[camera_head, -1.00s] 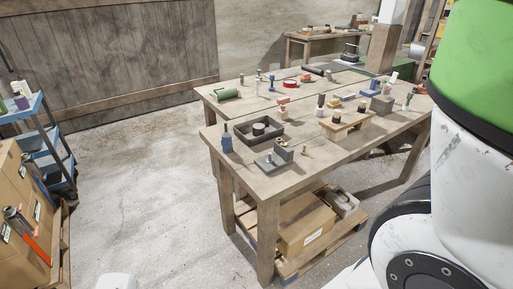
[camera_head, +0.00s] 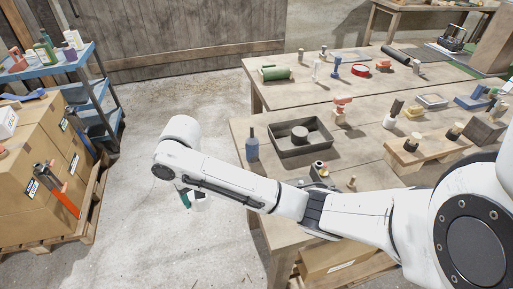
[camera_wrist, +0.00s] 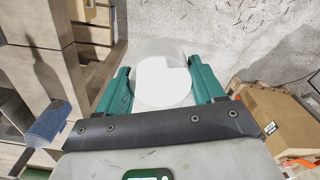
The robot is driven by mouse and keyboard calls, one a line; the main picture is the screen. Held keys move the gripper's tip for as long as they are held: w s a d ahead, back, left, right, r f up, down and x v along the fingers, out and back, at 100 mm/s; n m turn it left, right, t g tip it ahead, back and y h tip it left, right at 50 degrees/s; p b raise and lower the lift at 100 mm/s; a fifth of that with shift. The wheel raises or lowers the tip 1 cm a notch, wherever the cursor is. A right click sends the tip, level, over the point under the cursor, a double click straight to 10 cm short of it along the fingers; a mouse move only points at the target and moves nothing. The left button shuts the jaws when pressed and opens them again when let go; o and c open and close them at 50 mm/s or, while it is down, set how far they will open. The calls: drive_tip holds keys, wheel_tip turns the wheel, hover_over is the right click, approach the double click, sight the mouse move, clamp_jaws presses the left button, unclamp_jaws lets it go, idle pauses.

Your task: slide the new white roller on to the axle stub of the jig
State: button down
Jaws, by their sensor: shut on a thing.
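The white roller (camera_wrist: 162,82) is between the two green fingers of my gripper (camera_wrist: 163,88) in the wrist view. The gripper is shut on it. In the head view my gripper (camera_head: 186,199) hangs past the left end of the near table, over the floor, with a little of the white roller (camera_head: 198,205) showing. The jig (camera_head: 319,171) is on the near table, mostly hidden behind my arm. Only the top of its grey block shows, and I cannot make out the axle stub.
A wooden stand (camera_head: 402,160) is to the right. Cartons (camera_head: 40,150) and a blue shelf cart (camera_head: 92,75) stand left; floor between is clear.

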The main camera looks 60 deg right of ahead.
drive_tip(key=s+d+r+m, duration=0.3)
drive_tip(key=d+r, duration=0.1)
drive_tip(key=d, duration=0.4)
wheel_tip(320, 180, up, 5)
drive_tip(key=m, duration=0.7)
hover_over(301, 181)
drive_tip(key=shift+a, duration=0.1)
drive_tip(key=shift+f+b, duration=2.05)
drive_tip(key=shift+f, duration=0.9)
drive_tip(key=shift+f, duration=0.1)
drive_tip(key=shift+f+b, duration=1.6)
drive_tip(key=shift+f, duration=0.8)
drive_tip(key=shift+c, duration=0.2)
unclamp_jaws()
